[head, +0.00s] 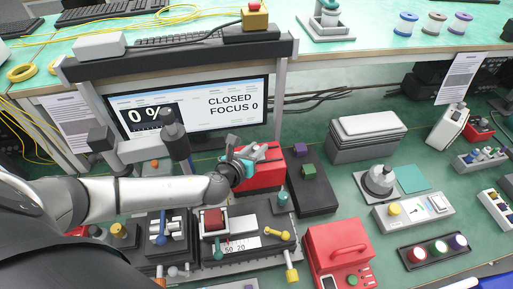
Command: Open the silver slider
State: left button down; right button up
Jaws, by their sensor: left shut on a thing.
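My left gripper (241,167) reaches in over the bench and is shut at the left side of a red device (264,174). The part between its fingers is small and largely hidden by the gripper. A dark stage unit (262,221) in front of it carries a red block, a pale silver-white block (242,226) and a scale strip. I cannot tell for certain which part is the silver slider. The monitor (195,107) reads "0 %", "CLOSED" and "FOCUS 0". My right gripper is not in view.
A grey lidded box (367,136) is further right. Green bench shows between them.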

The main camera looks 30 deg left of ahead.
aim_at(271, 154)
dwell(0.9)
pick_arm(q)
jog(key=shift+w+d, duration=0.2)
jog(key=shift+d, duration=0.05)
jog(key=shift+w+d+p, duration=0.2)
jog(key=shift+w+d, duration=0.35)
jog(key=shift+d, duration=0.2)
jog(key=shift+w+d+p, duration=0.2)
jog(key=shift+w+d, duration=0.35)
jog(key=shift+d, duration=0.15)
jog(key=c, duration=0.7)
grip_release()
jog(key=shift+o, duration=0.2)
jog(key=p+v, duration=0.1)
jog(key=v, duration=1.4)
jog(key=shift+p, duration=0.4)
jog(key=shift+s, duration=0.1)
